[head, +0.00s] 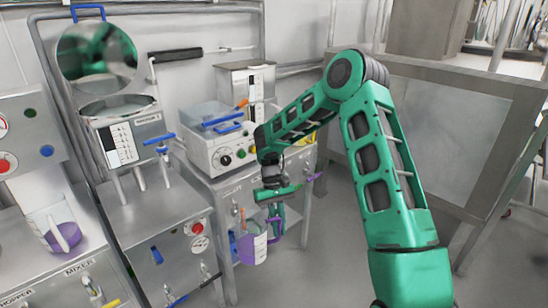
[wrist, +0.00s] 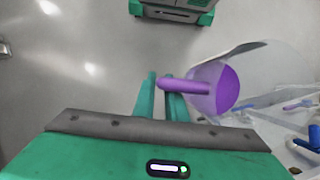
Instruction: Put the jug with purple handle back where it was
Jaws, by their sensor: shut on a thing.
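The jug with the purple handle (head: 254,248) is a clear-white vessel hanging at my gripper (head: 275,216) in the head view, in front of the grey cabinet below the white machine. In the wrist view the fingers of my gripper (wrist: 161,97) are shut around the jug's purple handle (wrist: 180,85). The clear body of the jug (wrist: 258,62) extends to the right of the handle. The jug appears clear of the floor, and its inside is not clearly visible.
Another clear jug with a purple part (head: 62,236) stands on the mixer cabinet at the left. A white machine with a blue handle (head: 218,140) sits on the middle cabinet (head: 232,190). A large grey metal panel (head: 425,130) stands behind my arm. Open floor (head: 330,265) lies right of the jug.

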